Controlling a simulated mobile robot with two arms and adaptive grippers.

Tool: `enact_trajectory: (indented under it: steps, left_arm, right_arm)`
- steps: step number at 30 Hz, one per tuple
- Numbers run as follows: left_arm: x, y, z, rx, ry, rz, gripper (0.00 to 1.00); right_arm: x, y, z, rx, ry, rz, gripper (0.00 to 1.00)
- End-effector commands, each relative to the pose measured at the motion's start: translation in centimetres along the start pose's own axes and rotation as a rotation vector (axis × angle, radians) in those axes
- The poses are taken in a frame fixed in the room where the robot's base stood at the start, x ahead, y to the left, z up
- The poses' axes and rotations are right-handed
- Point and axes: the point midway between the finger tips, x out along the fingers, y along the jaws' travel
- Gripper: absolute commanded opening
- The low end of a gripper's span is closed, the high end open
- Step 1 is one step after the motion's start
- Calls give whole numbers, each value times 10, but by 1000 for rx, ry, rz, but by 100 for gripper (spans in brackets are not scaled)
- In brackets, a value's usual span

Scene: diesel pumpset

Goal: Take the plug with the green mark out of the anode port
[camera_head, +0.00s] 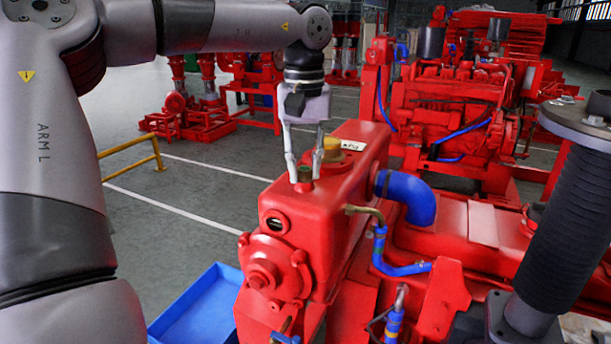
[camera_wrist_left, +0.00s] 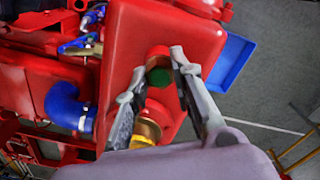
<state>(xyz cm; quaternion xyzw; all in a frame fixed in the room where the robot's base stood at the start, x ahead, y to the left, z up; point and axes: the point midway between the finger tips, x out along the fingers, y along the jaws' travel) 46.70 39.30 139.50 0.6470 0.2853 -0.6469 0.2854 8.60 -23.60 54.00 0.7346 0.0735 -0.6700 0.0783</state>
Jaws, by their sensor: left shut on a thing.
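The plug with the green mark (camera_head: 304,174) is at the near end of the red tank's top (camera_head: 340,180), at a round red port (camera_head: 303,187). In the left wrist view its green face (camera_wrist_left: 159,77) shows inside the red rim. My left gripper (camera_head: 304,178) points down from above, its two pale fingers on either side of the plug. It is shut on the plug. In the left wrist view the left gripper's fingers (camera_wrist_left: 157,68) flank the plug. How deep the plug sits in the port cannot be told. My right gripper is not in view.
A yellow cap (camera_head: 331,146) and a white label (camera_head: 353,146) are just behind the left fingers. A blue hose (camera_head: 410,197) leaves the tank's right side. A blue tray (camera_head: 200,312) lies below left. A dark ribbed cylinder (camera_head: 555,235) stands at right.

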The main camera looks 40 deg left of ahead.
Motion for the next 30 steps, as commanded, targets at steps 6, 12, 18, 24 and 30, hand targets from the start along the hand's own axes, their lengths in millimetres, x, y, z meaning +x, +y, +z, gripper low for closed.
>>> enact_trajectory:
  steps: [6, 12, 18, 24, 30]
  left_arm:
    - [0, 0, 0, 0, 0, 0, 0]
    - [-1, 0, 0, 0, -1, 0, 0]
    - [-1, 0, 0, 0, -1, 0, 0]
    - [-1, 0, 0, 0, 1, 1, 0]
    - [-1, 0, 0, -47, 2, 1, 0]
  right_arm:
    - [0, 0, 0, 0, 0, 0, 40]
    - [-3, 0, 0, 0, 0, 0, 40]
    - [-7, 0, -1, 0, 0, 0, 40]
    - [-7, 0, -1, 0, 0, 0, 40]
    - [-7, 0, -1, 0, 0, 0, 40]
